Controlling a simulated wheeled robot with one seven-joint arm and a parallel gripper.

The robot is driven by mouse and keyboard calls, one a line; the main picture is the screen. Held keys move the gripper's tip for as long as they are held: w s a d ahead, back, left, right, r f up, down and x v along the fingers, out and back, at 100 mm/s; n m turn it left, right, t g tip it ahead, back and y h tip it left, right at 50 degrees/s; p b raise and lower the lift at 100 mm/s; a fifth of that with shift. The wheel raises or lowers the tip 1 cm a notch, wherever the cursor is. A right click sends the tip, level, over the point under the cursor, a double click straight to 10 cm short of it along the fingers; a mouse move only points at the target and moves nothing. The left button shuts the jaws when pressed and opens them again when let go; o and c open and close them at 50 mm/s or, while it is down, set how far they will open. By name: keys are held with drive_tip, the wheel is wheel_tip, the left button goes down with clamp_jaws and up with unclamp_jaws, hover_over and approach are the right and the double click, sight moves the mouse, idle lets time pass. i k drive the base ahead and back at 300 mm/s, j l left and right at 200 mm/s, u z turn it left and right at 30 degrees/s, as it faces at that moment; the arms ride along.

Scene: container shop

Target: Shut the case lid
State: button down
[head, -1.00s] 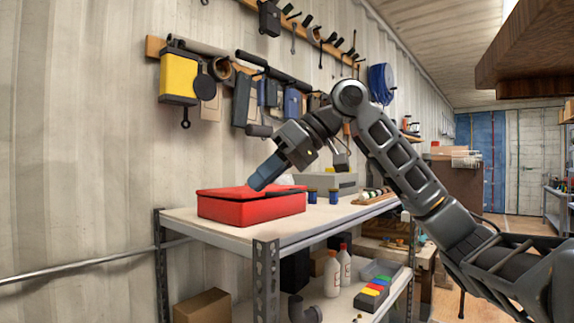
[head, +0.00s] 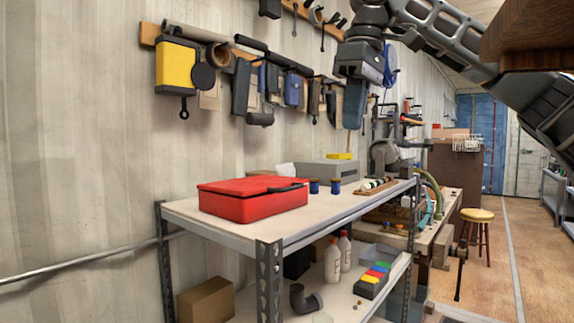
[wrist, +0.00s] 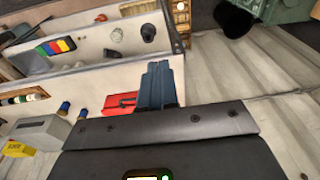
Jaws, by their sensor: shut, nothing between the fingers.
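The red case (head: 250,206) sits on the top shelf of the metal rack, near its left end, in the head view. Its lid (head: 242,187) lies down flat over the body and looks shut, with a dark handle (head: 288,188) on the right part of its top. My gripper (head: 353,120) is high above the shelf, right of the case and well apart from it, pointing down with its fingers together and empty. In the wrist view, my blue fingers (wrist: 160,78) partly cover the red case (wrist: 116,107).
Tools hang on the wall rail (head: 150,41) behind. The shelf front is clear.

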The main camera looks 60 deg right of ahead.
sight(245, 187)
drive_tip(key=i+l, duration=0.75)
drive_tip(key=l, duration=0.1)
